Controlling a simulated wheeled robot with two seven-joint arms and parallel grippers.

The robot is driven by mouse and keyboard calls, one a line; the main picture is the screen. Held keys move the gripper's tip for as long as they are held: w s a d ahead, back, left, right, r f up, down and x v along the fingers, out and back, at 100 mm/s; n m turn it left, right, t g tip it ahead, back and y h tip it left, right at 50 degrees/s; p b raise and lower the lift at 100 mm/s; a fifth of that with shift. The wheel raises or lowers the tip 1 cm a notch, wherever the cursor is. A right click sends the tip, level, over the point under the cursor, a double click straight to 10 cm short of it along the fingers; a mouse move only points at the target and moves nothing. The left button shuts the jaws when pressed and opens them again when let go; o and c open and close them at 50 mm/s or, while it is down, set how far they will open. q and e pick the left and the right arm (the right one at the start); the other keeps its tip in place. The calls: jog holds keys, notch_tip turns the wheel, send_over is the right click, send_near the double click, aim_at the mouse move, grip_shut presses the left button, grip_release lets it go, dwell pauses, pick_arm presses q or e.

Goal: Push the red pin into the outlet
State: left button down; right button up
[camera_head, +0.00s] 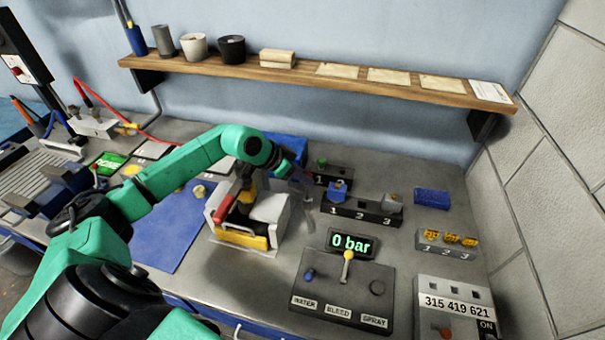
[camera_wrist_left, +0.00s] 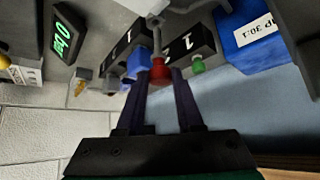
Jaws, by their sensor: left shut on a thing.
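My left gripper (camera_wrist_left: 158,88) is shut on the red pin (camera_wrist_left: 160,70), which shows between its fingertips in the left wrist view. A grey metal tube end (camera_wrist_left: 156,32) lies just beyond the pin in that picture. It may be the outlet, and I cannot tell whether the pin touches it or has entered it. In the head view the left gripper (camera_head: 300,178) is at the left end of a black numbered block, and the pin is not clear there. My right gripper is not in view.
A green pin (camera_head: 321,162) stands in the black block (camera_head: 334,177). A second black block (camera_head: 358,212) holds a blue piece (camera_head: 338,190) and a grey one (camera_head: 392,204). A control panel (camera_head: 342,290) and a "0 bar" display (camera_head: 350,242) stand nearer. A wooden shelf (camera_head: 300,80) hangs behind.

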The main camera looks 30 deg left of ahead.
pick_arm(q)
jog(key=shift+s+d+f, duration=0.1)
jog(key=shift+f, duration=0.25)
dwell(0.9)
jog(key=shift+f, duration=0.15)
dwell(0.4)
jog(key=shift+p, duration=0.3)
jog(key=shift+r+p, duration=0.4)
jog(key=shift+p, duration=0.15)
